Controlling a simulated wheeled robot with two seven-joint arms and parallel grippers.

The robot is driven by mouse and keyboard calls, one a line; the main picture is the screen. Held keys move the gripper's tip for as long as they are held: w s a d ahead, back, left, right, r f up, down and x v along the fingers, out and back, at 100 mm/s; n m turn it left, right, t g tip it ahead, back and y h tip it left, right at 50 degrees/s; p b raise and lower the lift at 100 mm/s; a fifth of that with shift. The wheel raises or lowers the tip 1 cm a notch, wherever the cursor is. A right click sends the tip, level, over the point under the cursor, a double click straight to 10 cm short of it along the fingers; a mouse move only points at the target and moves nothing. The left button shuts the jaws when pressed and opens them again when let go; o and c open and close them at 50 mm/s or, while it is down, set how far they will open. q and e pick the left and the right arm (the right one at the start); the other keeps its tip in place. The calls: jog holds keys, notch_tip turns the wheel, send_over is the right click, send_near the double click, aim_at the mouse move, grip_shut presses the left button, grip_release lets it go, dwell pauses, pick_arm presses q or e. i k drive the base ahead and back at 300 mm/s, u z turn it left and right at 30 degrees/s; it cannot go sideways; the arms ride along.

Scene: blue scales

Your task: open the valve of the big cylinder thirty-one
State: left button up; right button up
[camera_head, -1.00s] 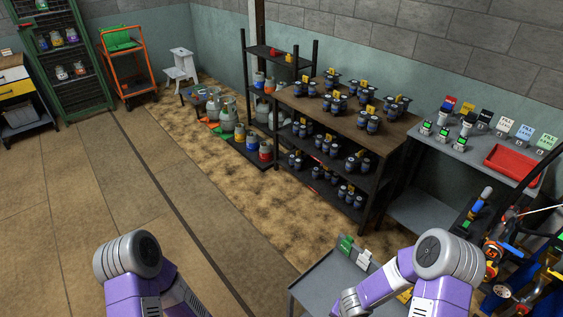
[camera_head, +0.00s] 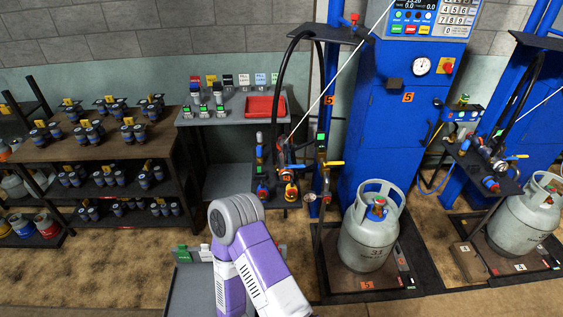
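A big grey cylinder (camera_head: 366,238) marked 31 stands upright on the filling scale marked 5. Its valve (camera_head: 378,208), with red, blue and green parts, sits inside the open collar at the top. I cannot tell from here whether the valve is open or shut. One purple and grey link of my own arm shows at the lower middle, left of the scale and apart from the cylinder. Neither of my grippers is in view.
A second grey cylinder (camera_head: 522,219) stands on the scale marked 4 at the right. A blue filling cabinet (camera_head: 385,140) rises behind cylinder 31. Hoses and couplings hang to its left. A small grey cart (camera_head: 190,290) is by my arm. Brown floor is clear in front of the scales.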

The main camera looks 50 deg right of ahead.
aim_at(379, 199)
jog(key=z, duration=4.05)
jog(key=i, duration=2.8)
jog(key=u, duration=4.05)
